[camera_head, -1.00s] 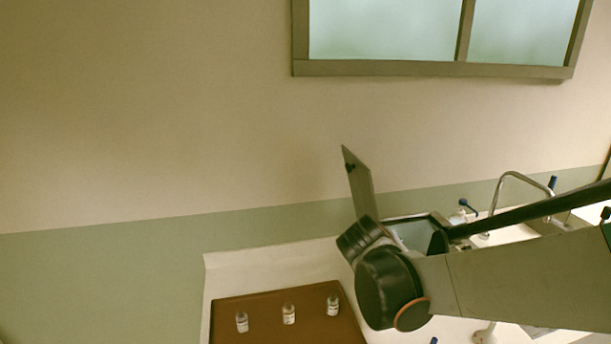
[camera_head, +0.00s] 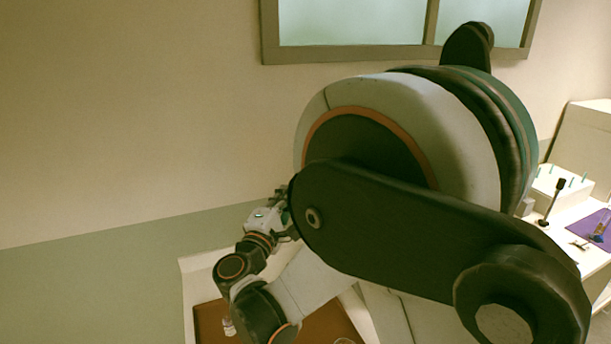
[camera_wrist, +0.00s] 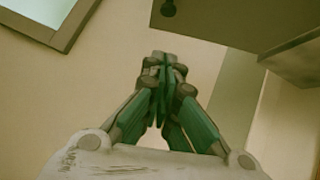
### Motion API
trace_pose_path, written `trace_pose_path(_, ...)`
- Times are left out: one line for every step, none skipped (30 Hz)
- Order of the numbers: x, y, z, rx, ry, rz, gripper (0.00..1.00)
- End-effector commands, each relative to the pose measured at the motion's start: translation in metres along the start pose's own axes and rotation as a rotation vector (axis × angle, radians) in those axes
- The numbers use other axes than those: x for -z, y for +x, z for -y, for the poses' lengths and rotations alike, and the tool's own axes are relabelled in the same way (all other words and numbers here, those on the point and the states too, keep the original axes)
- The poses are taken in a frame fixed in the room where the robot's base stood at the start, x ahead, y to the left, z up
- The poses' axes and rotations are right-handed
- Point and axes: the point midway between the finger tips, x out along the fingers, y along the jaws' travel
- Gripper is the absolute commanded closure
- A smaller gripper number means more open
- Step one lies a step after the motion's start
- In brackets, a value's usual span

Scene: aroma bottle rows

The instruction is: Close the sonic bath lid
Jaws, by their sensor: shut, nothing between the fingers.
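In the wrist view, my gripper (camera_wrist: 166,65) is shut and empty, with its green-sided fingers together. A flat brownish panel with a small dark knob, which looks like the sonic bath lid (camera_wrist: 232,22), fills the upper right; it is raised, beyond and to the right of my fingertips. I see no clear contact between them. In the head view, my gripper (camera_head: 281,203) is partly hidden at the left edge of my large arm link. The bath and lid are hidden behind my arm there.
A brown mat (camera_head: 208,317) with a small bottle (camera_head: 229,326) lies at the lower left of the head view. The window (camera_head: 350,25) is on the wall above. At right are a white rack (camera_head: 563,188) and a purple mat (camera_head: 592,232).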

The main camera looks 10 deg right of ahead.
Motion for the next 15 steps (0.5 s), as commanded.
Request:
trace_pose_path(-0.001,0.005,0.000,0.000,-0.001,0.002,1.00)
trace_pose_path(-0.001,0.009,0.000,0.001,-0.001,0.003,1.00)
trace_pose_path(-0.001,0.015,0.001,0.001,0.000,0.004,1.00)
trace_pose_path(-0.001,0.020,0.001,0.002,0.000,0.004,1.00)
trace_pose_path(-0.002,0.025,0.001,0.002,0.000,0.004,1.00)
trace_pose_path(-0.002,0.033,0.001,0.002,0.000,0.005,1.00)
trace_pose_path(-0.002,0.039,0.001,0.003,0.000,0.005,1.00)
trace_pose_path(-0.002,0.045,0.001,0.003,0.000,0.005,1.00)
trace_pose_path(-0.002,0.053,0.001,0.003,0.001,0.005,1.00)
trace_pose_path(-0.002,0.059,0.001,0.003,0.001,0.005,1.00)
trace_pose_path(-0.002,0.065,0.001,0.003,0.001,0.005,1.00)
trace_pose_path(-0.002,0.073,0.001,0.004,0.002,0.005,1.00)
trace_pose_path(-0.002,0.079,0.001,0.004,0.002,0.005,1.00)
trace_pose_path(-0.002,0.085,0.001,0.004,0.002,0.005,1.00)
trace_pose_path(-0.002,0.092,0.001,0.004,0.002,0.005,1.00)
